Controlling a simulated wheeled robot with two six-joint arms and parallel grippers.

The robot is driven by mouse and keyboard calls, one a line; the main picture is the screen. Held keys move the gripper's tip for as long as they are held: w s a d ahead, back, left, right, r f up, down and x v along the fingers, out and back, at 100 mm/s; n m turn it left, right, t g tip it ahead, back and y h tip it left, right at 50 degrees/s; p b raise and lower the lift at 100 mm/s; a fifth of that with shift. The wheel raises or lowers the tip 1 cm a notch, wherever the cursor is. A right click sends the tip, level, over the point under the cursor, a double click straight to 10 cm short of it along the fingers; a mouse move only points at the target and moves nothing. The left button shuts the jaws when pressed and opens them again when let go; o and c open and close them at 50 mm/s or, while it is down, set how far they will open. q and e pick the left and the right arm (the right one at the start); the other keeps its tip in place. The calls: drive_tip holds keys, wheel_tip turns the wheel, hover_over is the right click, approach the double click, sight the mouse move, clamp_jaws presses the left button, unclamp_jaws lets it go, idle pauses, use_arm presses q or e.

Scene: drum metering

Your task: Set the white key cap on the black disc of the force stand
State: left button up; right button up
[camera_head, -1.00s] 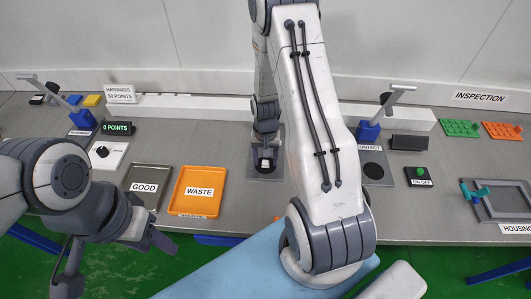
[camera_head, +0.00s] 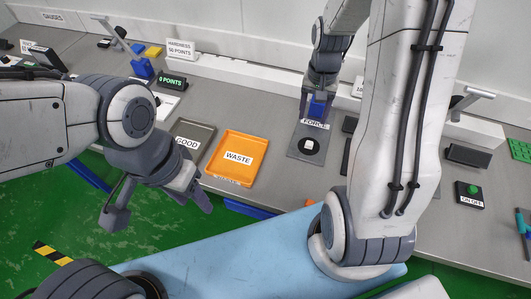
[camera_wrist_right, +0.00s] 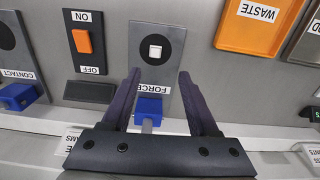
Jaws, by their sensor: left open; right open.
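The white key cap (camera_wrist_right: 155,52) lies on the black disc (camera_wrist_right: 147,43) of the force stand (camera_wrist_right: 172,73), within the disc's edge. In the head view the cap (camera_head: 309,145) also shows on the disc, on the stand's grey plate (camera_head: 297,153). My right gripper (camera_wrist_right: 158,76) is open and empty, its fingers apart from the cap. In the head view the right gripper (camera_head: 317,108) is behind the cap, near the stand's blue part (camera_head: 319,104). My left gripper (camera_head: 157,205) is open and empty, over the floor in front of the bench.
An orange WASTE tray (camera_head: 238,178) and a grey GOOD tray (camera_head: 181,158) lie left of the stand. In the right wrist view a switch plate with an orange button (camera_wrist_right: 83,41) and the CONTACT stand (camera_wrist_right: 14,65) are left of the force stand.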

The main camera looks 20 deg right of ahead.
drive_tip(key=s+a+r+n, duration=0.2)
drive_tip(key=a+r+n, duration=0.2)
drive_tip(key=a, duration=0.5)
drive_tip(key=s+a+r+n, duration=0.2)
drive_tip(key=s+a+n, duration=0.3)
drive_tip(key=s+a, duration=0.2)
drive_tip(key=s+a+r+n+y, duration=0.1)
drive_tip(key=s+a+r+n, duration=0.2)
drive_tip(key=s, duration=0.7)
drive_tip(key=a+n, duration=0.2)
drive_tip(key=a, duration=0.2)
drive_tip(key=shift+s+a+r, duration=0.15)
drive_tip(key=shift+a+r, duration=0.05)
drive_tip(key=shift+a, duration=0.15)
drive_tip(key=shift+c, duration=0.2)
